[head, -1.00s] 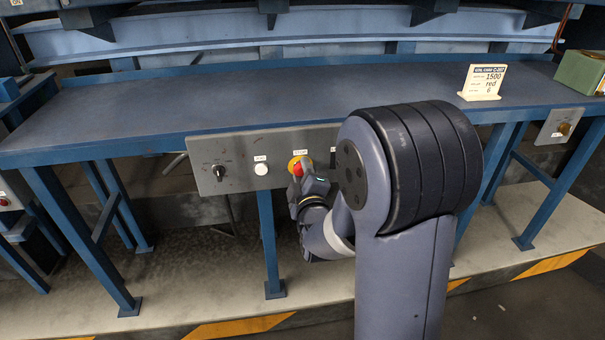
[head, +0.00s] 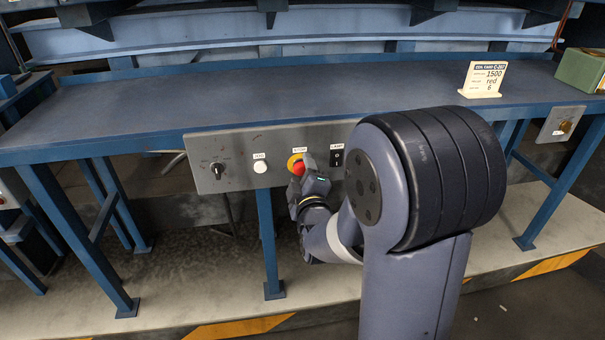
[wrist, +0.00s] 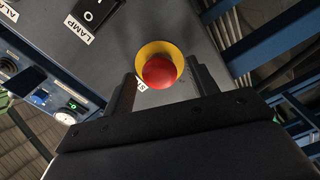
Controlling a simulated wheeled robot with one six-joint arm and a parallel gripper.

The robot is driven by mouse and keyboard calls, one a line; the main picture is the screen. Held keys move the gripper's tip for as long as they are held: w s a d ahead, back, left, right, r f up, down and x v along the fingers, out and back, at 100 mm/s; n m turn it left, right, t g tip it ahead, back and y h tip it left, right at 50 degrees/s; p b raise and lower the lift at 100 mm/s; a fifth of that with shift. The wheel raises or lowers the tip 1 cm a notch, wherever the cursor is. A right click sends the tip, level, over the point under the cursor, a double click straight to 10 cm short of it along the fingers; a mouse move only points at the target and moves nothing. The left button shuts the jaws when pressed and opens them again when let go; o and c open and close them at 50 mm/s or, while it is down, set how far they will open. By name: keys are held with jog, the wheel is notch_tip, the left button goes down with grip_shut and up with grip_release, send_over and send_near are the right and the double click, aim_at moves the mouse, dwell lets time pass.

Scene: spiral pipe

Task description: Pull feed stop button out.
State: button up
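The red mushroom stop button (head: 298,166) sits on a yellow round collar on the grey control panel (head: 237,152) under the bench's front edge. In the wrist view the red button (wrist: 159,72) is in front of its yellow collar (wrist: 172,50). My gripper (wrist: 164,84) is open, with one finger to the left and one to the right of the button and a visible gap on each side. In the head view my gripper (head: 306,183) is just below and right of the button and partly covers it. The button's stem is not visible.
The panel also has a black rotary knob (head: 217,171), a white button (head: 260,167) and a black lamp switch (head: 337,158). A sign (head: 482,79) and a green box (head: 581,70) stand on the blue bench (head: 130,108). A bench leg (head: 269,240) is below.

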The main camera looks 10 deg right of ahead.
jog(key=s, duration=1)
jog(key=shift+s+a, duration=0.35)
jog(key=shift+s, duration=0.05)
jog(key=shift+w, duration=0.1)
jog(key=w, duration=1)
jog(key=shift+w+d, duration=0.25)
jog(key=shift+d, duration=0.15)
jog(key=shift+w+r+p, duration=0.15)
jog(key=shift+w+p, duration=0.1)
jog(key=shift+p, duration=0.15)
jog(key=shift+w+p, duration=0.15)
jog(key=shift+p, duration=0.15)
jog(key=shift+f+b, duration=0.25)
jog(key=shift+b, duration=0.15)
